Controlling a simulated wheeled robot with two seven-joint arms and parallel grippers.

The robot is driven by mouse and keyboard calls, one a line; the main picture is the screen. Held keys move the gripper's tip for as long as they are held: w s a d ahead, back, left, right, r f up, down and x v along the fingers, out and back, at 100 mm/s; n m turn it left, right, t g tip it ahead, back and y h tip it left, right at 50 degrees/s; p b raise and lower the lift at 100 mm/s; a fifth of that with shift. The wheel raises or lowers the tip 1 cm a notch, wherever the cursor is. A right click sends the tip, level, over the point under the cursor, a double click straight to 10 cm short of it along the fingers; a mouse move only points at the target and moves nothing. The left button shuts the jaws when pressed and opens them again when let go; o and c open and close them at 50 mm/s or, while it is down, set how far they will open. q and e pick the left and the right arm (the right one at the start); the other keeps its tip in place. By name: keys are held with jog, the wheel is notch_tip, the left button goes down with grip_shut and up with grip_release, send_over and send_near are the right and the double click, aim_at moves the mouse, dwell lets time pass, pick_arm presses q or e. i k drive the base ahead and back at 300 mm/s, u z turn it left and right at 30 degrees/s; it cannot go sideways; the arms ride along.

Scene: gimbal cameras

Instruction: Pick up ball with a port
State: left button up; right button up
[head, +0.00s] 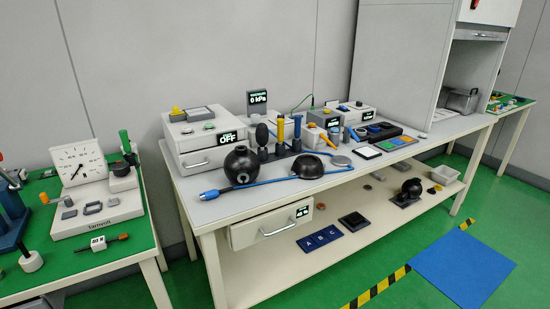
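A black ball (243,168) sits near the front left of the long white workbench (213,208). A small round mark that looks like its port shows near its top. A blue hose or cable (275,181) with a connector end (209,194) runs in front of it. A black dome (308,167) lies to its right. Another dark ball (411,187) rests on a black base on the lower shelf. Neither of my grippers is in view.
Behind the ball stand a box labelled OFF (207,143) and a rack of upright handled tools (279,133). Meters and trays fill the bench further right. A green table (85,262) with a dial device (78,165) stands at left. A blue mat (462,268) lies on the floor.

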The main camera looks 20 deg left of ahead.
aim_at(242, 166)
jog(key=u, duration=0.3)
jog(key=i, duration=0.85)
jog(key=u, duration=0.7)
